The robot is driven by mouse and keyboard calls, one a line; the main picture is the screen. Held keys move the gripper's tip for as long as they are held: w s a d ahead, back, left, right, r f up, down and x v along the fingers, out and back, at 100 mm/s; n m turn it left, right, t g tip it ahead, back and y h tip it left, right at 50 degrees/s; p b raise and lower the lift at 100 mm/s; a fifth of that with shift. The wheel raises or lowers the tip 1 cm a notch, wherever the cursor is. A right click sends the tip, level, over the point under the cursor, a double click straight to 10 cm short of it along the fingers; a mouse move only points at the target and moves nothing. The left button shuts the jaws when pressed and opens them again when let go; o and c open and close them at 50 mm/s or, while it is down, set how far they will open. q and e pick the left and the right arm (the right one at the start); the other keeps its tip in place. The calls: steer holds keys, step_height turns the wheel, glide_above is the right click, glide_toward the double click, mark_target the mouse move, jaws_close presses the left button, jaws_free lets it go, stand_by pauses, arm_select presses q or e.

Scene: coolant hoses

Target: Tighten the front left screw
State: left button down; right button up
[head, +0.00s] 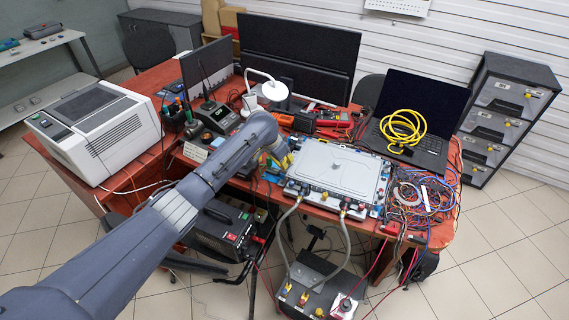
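A flat silver coolant unit (345,172) lies on the red-brown desk, with dark and blue fittings along its edges. Its screws are too small to pick out, the front left one included. Two grey hoses (345,240) run from its front edge down to a dark box on the floor. My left arm reaches in from the lower left, and my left gripper (280,156) is at the unit's back left corner, beside small yellow parts. Its fingers are too small and partly hidden to tell whether they are open or hold anything. My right gripper is not in view.
A laptop (425,115) with a coiled yellow cable (403,128) stands behind the unit at right. Tangled wires (425,200) crowd the desk's right end. Monitors (300,52) and a soldering station (218,117) stand behind my arm. A white machine (95,130) sits at left.

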arm_select(q)
steer(key=m+g, duration=0.1)
steer(key=m, duration=0.1)
steer(key=m+g, duration=0.1)
steer(key=m, duration=0.2)
steer(key=shift+a+f+h, duration=0.15)
steer(key=shift+f+h, duration=0.05)
steer(key=shift+h, duration=0.2)
steer(key=shift+w+m+g, duration=0.1)
steer(key=shift+m+g, duration=0.7)
steer(key=shift+m, duration=1.7)
steer(key=c, duration=2.1)
jaws_free()
steer(key=shift+a, duration=0.1)
steer(key=o, duration=0.4)
steer(key=shift+o, duration=0.5)
steer(key=shift+r, duration=0.1)
steer(key=shift+w+r, duration=0.1)
